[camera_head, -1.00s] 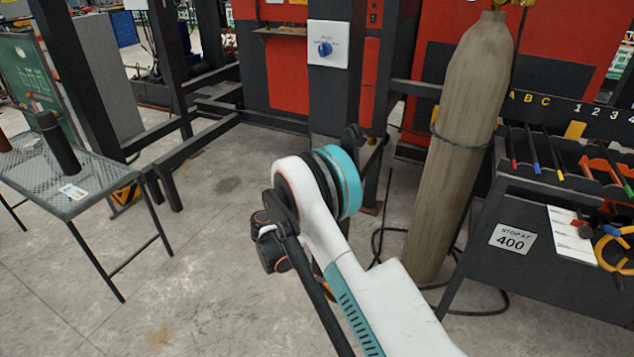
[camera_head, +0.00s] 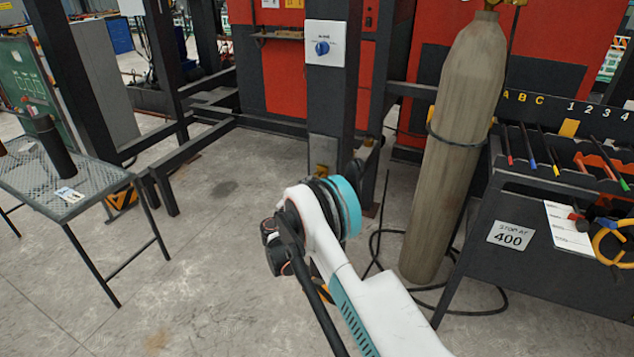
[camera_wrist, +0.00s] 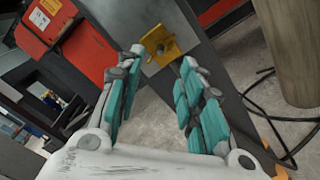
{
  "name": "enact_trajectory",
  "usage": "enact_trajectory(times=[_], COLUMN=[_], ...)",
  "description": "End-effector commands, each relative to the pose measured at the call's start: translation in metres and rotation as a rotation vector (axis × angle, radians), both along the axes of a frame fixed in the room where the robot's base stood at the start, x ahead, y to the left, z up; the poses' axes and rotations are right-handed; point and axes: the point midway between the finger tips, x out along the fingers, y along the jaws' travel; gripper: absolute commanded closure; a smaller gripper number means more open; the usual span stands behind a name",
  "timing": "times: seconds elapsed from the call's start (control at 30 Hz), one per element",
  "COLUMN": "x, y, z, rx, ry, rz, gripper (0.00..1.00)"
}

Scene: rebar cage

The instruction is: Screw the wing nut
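A yellow bracket (camera_wrist: 172,49) is fixed to a dark post in the wrist view. A small brassy piece (camera_wrist: 159,47) sits at its middle and may be the wing nut; it is too small to tell its shape. A yellow patch (camera_head: 322,171) low on the post in the head view looks like the same bracket, partly behind my arm. My gripper (camera_wrist: 162,60) is open, with nothing between its teal-padded fingers. In the picture, the bracket lies just beyond and between the fingertips; I cannot tell the distance. The head view hides my fingers behind my arm.
A tall gas cylinder (camera_head: 459,150) stands right of the post, with a black cable (camera_head: 372,250) on the floor. A dark tool rack (camera_head: 540,205) is at the right. A mesh table (camera_head: 95,190) stands at the left. The floor between is clear.

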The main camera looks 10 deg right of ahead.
Motion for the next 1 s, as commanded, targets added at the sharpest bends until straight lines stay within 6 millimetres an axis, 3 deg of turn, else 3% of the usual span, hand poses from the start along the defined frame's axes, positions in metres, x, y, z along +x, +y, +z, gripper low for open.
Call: enact_trajectory(times=[0.33,0.8,0.83,0.97,1.0], x=[0.047,0.059,0.059,0.058,0.058], y=[-0.034,-0.042,-0.042,-0.042,-0.042], z=[-0.002,0.000,0.000,0.000,0.000], rx=[0.001,0.001,0.001,0.001,0.001], ry=[0.000,0.000,0.000,0.000,-0.001], rz=[-0.001,0.001,0.001,0.001,0.000], gripper=[0.65,0.65,0.67,0.97,1.00])
